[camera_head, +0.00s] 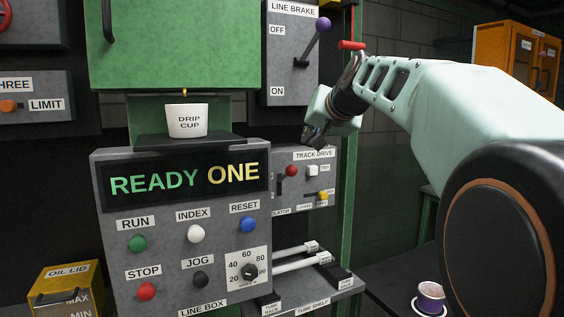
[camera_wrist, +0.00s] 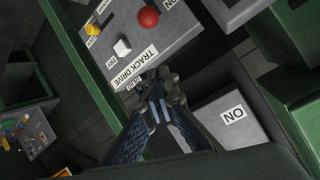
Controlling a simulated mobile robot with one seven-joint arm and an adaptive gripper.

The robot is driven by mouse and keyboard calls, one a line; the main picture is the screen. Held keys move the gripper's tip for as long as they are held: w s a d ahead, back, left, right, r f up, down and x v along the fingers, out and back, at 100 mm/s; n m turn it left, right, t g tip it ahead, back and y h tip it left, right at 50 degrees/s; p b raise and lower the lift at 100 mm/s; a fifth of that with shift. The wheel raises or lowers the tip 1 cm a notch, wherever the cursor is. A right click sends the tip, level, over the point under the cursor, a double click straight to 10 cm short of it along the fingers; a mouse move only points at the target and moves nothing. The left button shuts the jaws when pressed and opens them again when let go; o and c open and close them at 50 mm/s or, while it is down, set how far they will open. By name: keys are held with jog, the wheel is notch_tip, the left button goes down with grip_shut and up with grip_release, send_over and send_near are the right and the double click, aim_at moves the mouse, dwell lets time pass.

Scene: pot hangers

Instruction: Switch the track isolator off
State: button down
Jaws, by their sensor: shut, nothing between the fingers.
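The grey track drive panel (camera_head: 305,165) stands right of the line box and is partly hidden by it. A red ball knob (camera_head: 291,171) stands out from the panel beside a dark upright slot (camera_head: 279,187). A partly hidden label ending in "LATOR" (camera_head: 281,212) sits below. The red knob also shows at the top of the wrist view (camera_wrist: 149,17), near a cut-off "ON" label. I cannot tell the lever's exact position. My gripper (camera_head: 312,140) is shut and empty, just above the panel's top edge; its fingers show in the wrist view (camera_wrist: 160,100).
A white button (camera_head: 312,170) and yellow switch (camera_head: 323,195) share the panel. The line brake (camera_head: 290,50) with its purple-knobbed lever hangs above. The line box (camera_head: 180,230) is left; white tubes (camera_head: 295,259) lie below. A green post (camera_head: 349,200) stands right.

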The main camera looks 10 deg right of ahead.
send_over(285, 177)
jog(key=s+d, duration=0.3)
jog(key=shift+w+a+f+p, duration=0.1)
jog(key=shift+f+p, duration=0.1)
jog(key=shift+f, duration=1.55)
jog(key=shift+a+f+p, duration=0.1)
jog(key=shift+f+p, duration=0.05)
jog(key=shift+f, duration=1.55)
jog(key=shift+f+b, duration=0.15)
jog(key=shift+b, duration=0.15)
